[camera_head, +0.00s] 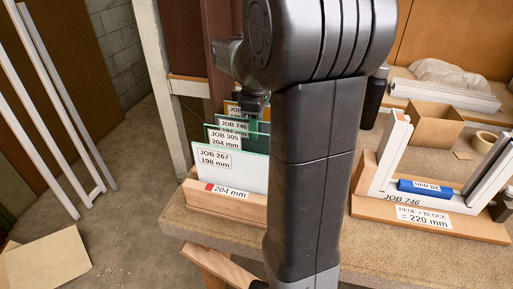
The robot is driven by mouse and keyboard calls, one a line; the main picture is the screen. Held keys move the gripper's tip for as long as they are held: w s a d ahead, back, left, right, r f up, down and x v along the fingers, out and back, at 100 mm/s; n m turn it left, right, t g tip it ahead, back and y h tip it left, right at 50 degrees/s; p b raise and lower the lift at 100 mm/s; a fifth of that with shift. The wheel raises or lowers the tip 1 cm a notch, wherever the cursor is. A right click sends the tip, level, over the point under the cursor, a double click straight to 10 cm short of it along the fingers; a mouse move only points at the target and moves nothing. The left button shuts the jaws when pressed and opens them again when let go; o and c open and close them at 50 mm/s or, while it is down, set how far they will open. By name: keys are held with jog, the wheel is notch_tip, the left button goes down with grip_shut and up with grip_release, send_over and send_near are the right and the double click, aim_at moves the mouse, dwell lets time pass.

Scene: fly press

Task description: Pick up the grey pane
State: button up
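Several upright panes stand one behind another in a wooden rack (250,213) at the table's left edge. The front pane (232,170) is pale with a green edge, labelled JOB 267, 198 mm. Behind it are a green pane (215,134) labelled JOB 305, 204 mm, a pane with a JOB 746 label (233,125), and an amber-edged one at the back. I cannot tell for sure which is the grey pane. My gripper (256,106) hangs over the rear panes, in front of the amber one. My arm hides its fingers' right side; I cannot tell whether it touches a pane.
A white frame (383,160) labelled JOB 746 stands on a wooden base at right with a blue block (425,187) in it. A label there reads PANE + BLOCK = 220 mm. A cardboard box (434,124) and tape roll (484,142) lie behind. A post stands left of the rack.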

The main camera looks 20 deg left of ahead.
jog(key=shift+f, duration=0.7)
grip_shut()
jog(key=shift+r, duration=0.1)
dwell(0.8)
